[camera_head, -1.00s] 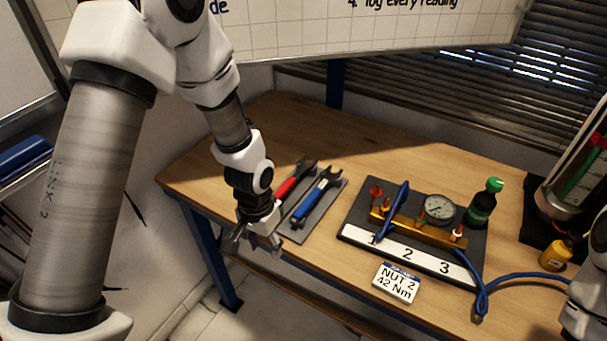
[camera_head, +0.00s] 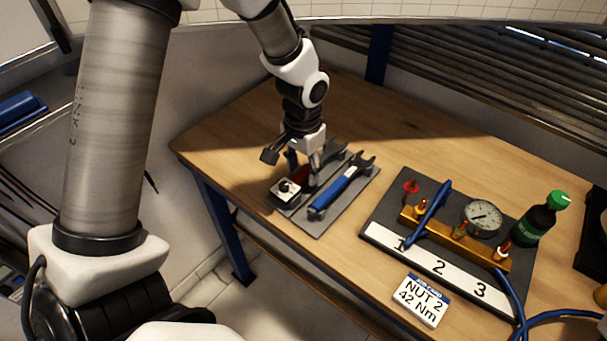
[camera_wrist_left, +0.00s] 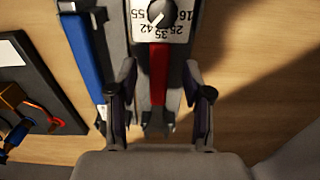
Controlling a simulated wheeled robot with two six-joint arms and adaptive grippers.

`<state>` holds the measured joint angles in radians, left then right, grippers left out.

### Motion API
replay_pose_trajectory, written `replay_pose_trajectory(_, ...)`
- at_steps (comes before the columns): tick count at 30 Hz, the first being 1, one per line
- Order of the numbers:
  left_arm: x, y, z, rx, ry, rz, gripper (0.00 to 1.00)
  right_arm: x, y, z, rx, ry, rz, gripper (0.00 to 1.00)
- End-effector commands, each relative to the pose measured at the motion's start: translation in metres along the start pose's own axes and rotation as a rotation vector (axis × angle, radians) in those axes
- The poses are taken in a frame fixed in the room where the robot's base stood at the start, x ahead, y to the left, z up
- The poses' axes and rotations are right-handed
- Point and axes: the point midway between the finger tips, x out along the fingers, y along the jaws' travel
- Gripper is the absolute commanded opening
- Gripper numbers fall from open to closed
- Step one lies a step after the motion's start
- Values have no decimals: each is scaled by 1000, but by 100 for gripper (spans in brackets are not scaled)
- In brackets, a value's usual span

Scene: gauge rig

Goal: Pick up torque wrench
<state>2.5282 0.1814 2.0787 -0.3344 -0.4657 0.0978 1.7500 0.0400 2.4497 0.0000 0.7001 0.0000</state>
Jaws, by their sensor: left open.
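The torque wrench has a red handle (camera_wrist_left: 159,72) and a white dial plate (camera_head: 286,191) with numbers and a black knob. It lies on a grey tray (camera_head: 318,222), beside a blue-handled open-ended wrench (camera_head: 340,188). My left gripper (camera_head: 301,168) is above the torque wrench and partly hides its red handle in the head view. In the left wrist view its open fingers (camera_wrist_left: 159,84) are on either side of the red handle, with gaps between. The dial (camera_wrist_left: 160,18) shows at the top there. My right gripper is not in view.
To the right, a dark plate carries a brass bar (camera_head: 455,238), a gauge (camera_head: 482,215) and a blue hose (camera_head: 430,208). A green-capped bottle (camera_head: 540,220) and a card reading NUT 2, 42 Nm (camera_head: 421,299) are nearby. Bare wood lies behind the tray.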

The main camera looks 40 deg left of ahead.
Motion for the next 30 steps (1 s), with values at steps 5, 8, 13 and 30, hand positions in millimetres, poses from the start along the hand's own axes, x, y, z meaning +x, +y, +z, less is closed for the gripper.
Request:
replay_pose_trajectory(5,4,0,0,0,2,0,50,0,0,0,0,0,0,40)
replay_pose_trajectory(8,4,0,0,0,2,0,39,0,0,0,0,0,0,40)
replay_pose_trajectory(13,5,0,0,0,2,0,0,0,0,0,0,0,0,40)
replay_pose_trajectory(30,-49,0,-1,0,7,-1,0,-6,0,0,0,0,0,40)
